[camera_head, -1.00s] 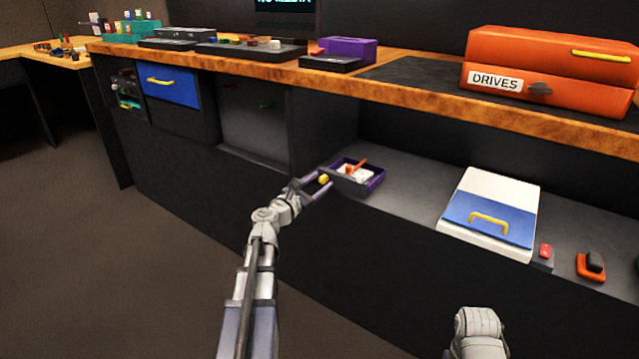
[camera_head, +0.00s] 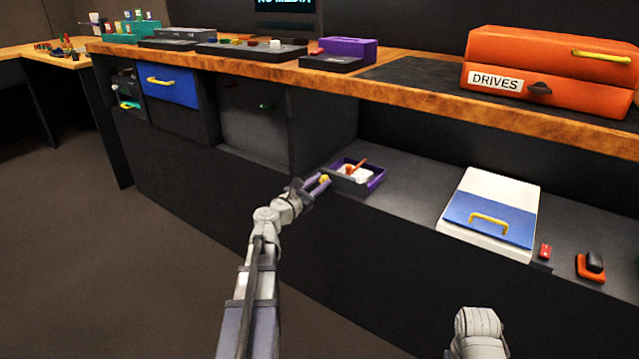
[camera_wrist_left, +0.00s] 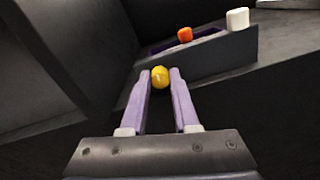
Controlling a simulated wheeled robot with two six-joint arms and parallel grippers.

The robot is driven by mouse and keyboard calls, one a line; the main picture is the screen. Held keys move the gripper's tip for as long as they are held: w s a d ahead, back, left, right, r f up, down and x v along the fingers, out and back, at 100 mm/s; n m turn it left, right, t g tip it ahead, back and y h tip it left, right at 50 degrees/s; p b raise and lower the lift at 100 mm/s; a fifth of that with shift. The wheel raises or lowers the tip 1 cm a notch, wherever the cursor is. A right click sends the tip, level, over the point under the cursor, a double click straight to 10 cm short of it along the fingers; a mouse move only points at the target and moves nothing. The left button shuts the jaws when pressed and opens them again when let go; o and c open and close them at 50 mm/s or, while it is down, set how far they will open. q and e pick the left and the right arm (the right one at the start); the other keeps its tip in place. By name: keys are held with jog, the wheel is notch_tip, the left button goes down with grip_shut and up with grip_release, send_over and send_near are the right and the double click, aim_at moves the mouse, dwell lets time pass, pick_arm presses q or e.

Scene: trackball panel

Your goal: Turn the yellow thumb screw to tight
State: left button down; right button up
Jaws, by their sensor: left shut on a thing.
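The yellow thumb screw (camera_head: 325,178) sits at the front left of the low shelf, by the near side of the purple tray. My left gripper (camera_head: 319,183) reaches it from the front and is shut on it. In the left wrist view the yellow thumb screw (camera_wrist_left: 160,76) shows as a rounded knob between the two lilac fingertips of my left gripper (camera_wrist_left: 160,82). The part behind the knob is hidden. Part of my right arm shows at the bottom of the head view, but its gripper is not in view.
The purple tray (camera_head: 376,184) holds white and orange items just behind the screw. A white and blue box (camera_head: 489,232) with a yellow handle stands to the right on the shelf. The wooden countertop (camera_head: 420,88) overhangs above. The floor at left is clear.

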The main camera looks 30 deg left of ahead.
dwell(0.4)
pick_arm(q)
jog(key=m, duration=0.6)
jog(key=shift+d, duration=0.1)
jog(key=m, duration=0.5)
jog(key=shift+f, duration=0.1)
jog(key=m, duration=2.4)
jog(key=shift+f+b, duration=0.15)
jog(key=shift+b, duration=0.15)
jog(key=m, duration=1)
jog(key=shift+a+m, duration=0.2)
jog(key=shift+m, duration=0.2)
